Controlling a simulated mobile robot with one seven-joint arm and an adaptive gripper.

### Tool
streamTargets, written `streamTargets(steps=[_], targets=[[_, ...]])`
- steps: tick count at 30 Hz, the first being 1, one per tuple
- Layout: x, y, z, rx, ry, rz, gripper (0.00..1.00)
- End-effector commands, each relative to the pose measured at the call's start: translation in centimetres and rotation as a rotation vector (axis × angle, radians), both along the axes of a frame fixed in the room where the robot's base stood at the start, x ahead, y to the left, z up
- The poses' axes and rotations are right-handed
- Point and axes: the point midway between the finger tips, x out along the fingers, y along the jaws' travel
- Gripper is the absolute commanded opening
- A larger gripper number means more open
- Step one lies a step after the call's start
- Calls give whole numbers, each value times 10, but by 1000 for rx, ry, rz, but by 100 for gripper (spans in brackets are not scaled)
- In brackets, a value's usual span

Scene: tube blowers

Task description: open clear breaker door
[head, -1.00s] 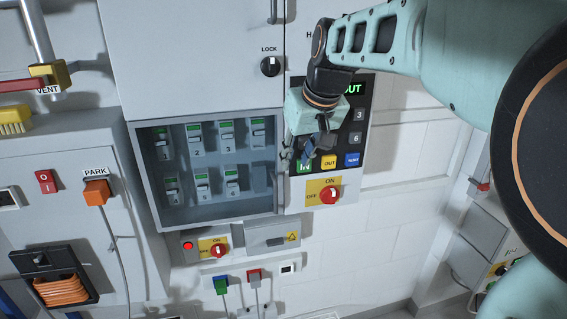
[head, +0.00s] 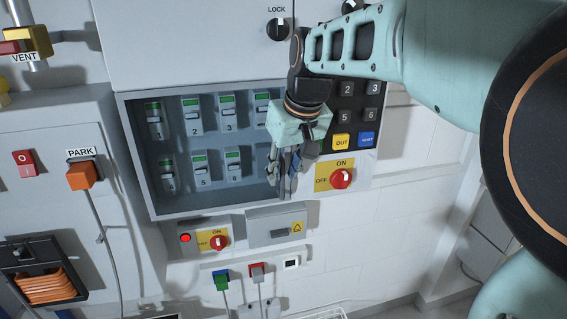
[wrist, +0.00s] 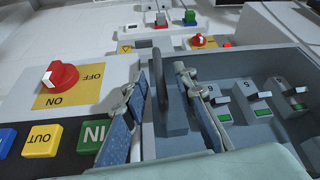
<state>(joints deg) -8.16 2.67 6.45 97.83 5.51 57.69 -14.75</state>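The breaker box (head: 165,212) is a grey frame around numbered breakers. A clear cover over it is hard to make out, and it appears closed. My gripper (head: 287,185) points down at the box's right edge and hides part of it in the head view. In the wrist view my gripper (wrist: 160,72) is open, with one finger on each side of a thin grey upright handle (wrist: 164,90). Gaps seem to show between the fingers and the handle; contact is not clear. The handle is hidden behind my gripper in the head view.
A keypad with an OUT button (head: 341,141) and a red rotary switch (head: 341,178) are close right of my gripper. Below the box are a smaller red switch (head: 218,242) and a grey latch box (head: 277,231). An orange PARK plug (head: 82,176) is at left.

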Motion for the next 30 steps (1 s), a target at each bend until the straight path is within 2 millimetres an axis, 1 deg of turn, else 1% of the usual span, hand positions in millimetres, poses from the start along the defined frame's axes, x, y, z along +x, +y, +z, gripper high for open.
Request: streamTargets(steps=[1, 4, 7, 14, 15, 22, 30], targets=[[0, 0, -11, 0, 0, 0, 26], [0, -1, -18, 0, 0, 0, 26], [0, -1, -21, 0, 0, 0, 26], [0, -1, -20, 0, 0, 0, 26], [0, -1, -20, 0, 0, 0, 25], [0, -1, -20, 0, 0, 0, 0], [0, -1, -20, 0, 0, 0, 0]])
